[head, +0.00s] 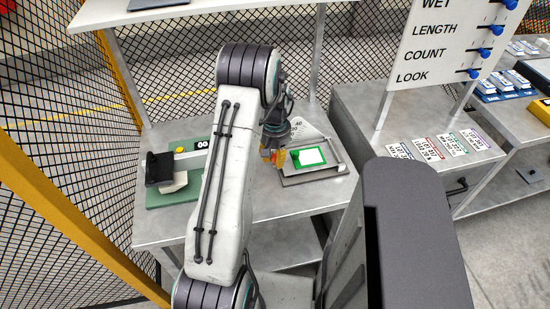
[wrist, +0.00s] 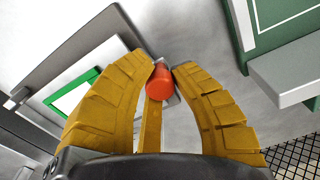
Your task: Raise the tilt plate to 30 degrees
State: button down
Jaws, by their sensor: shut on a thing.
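The grey tilt plate (head: 318,173) lies on the metal bench to the right of my forearm, with a green-bordered white card (head: 310,157) on it. A pale angle scale (head: 305,130) stands behind it; a "40" mark shows, but the plate's exact angle cannot be read. My gripper (head: 273,158) is at the plate's left side. In the wrist view, its yellow fingers (wrist: 162,80) are shut on a red-orange cylindrical knob (wrist: 159,84) beside the plate. The card also shows there (wrist: 75,92). My arm hides part of the bench.
A green-based device (head: 175,190) with a black block (head: 159,168) stands left on the bench. A sign board with blue knobs (head: 455,45) and label cards (head: 435,147) are to the right. Yellow-framed mesh fencing (head: 60,150) closes off the left.

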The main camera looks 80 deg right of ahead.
jog(key=shift+s+d+r, duration=0.1)
jog(key=shift+r, duration=0.35)
jog(key=shift+s+d+r+p, duration=0.1)
jog(key=shift+s+r+p, duration=0.2)
jog(key=shift+r, duration=0.45)
jog(key=shift+s+d+r+p, duration=0.1)
jog(key=shift+r+p, duration=0.25)
jog(key=shift+r, duration=0.4)
jog(key=shift+s+d+r+p, duration=0.1)
jog(key=shift+s+r+p, duration=0.2)
jog(key=shift+r, duration=0.45)
jog(key=shift+s+d+r+p, duration=0.15)
jog(key=shift+s+r+p, duration=0.2)
jog(key=shift+r, duration=0.35)
jog(key=shift+s+d+r+p, duration=0.1)
jog(key=shift+s+r+p, duration=0.25)
jog(key=shift+r, duration=0.3)
jog(key=shift+s+d+r+p, duration=0.15)
jog(key=shift+s+r+p, duration=0.2)
jog(key=shift+r, duration=0.35)
jog(key=c, duration=1)
grip_release()
jog(key=shift+s, duration=0.25)
jog(key=shift+c, duration=0.2)
jog(key=shift+w, duration=0.1)
